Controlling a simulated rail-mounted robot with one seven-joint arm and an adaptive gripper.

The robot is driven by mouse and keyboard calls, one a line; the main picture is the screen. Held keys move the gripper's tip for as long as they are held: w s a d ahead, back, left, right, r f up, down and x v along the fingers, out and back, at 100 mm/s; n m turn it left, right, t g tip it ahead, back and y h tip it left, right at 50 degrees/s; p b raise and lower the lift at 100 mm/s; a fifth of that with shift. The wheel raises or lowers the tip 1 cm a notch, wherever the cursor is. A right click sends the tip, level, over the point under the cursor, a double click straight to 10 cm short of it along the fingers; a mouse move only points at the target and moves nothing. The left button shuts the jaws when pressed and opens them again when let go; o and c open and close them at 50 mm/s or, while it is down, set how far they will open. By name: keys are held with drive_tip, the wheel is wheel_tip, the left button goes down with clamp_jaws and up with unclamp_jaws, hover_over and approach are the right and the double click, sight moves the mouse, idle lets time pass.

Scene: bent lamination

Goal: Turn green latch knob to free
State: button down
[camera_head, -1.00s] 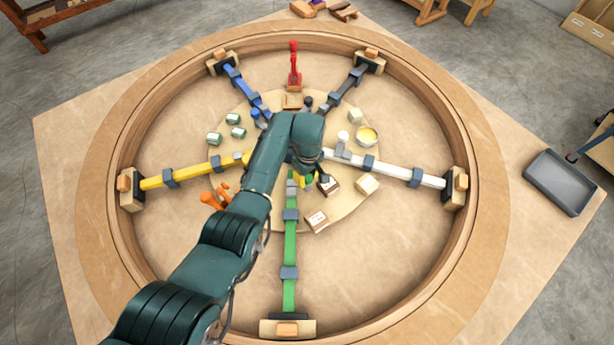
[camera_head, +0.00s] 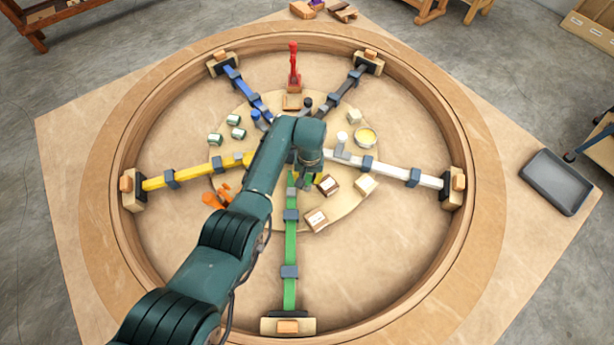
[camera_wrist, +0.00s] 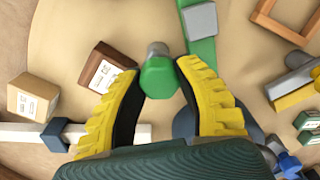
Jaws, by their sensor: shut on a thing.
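The green latch knob (camera_wrist: 158,80) shows in the wrist view, a faceted green head beside the inner end of the green bar (camera_wrist: 200,32). My gripper (camera_wrist: 160,70) has its two yellow ribbed fingers closed on either side of the knob. In the head view my gripper (camera_head: 304,182) is low over the inner end of the green bar (camera_head: 291,243), and the knob is mostly hidden by it. The green bar runs from the centre to a wooden block at the front of the ring.
A brown box (camera_head: 328,185), a tan box (camera_head: 316,219) and a cream block (camera_head: 365,184) stand right of my gripper. Yellow (camera_head: 193,171), blue (camera_head: 248,93), dark (camera_head: 346,88) and white (camera_head: 391,170) bars radiate from the centre. Orange clamps (camera_head: 219,197) lie to the left.

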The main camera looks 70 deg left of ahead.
sight(309, 179)
drive_tip(key=m, duration=0.4)
drive_tip(key=shift+f+m+p, duration=0.1)
drive_tip(key=shift+m+p, duration=0.2)
drive_tip(key=shift+d+m, duration=0.1)
drive_tip(key=shift+m, duration=1.9)
drive_tip(key=c, duration=0.6)
unclamp_jaws()
drive_tip(key=shift+c, duration=0.2)
wheel_tip(309, 179, up, 12)
drive_tip(key=shift+w+d, duration=0.15)
drive_tip(key=shift+d, duration=0.05)
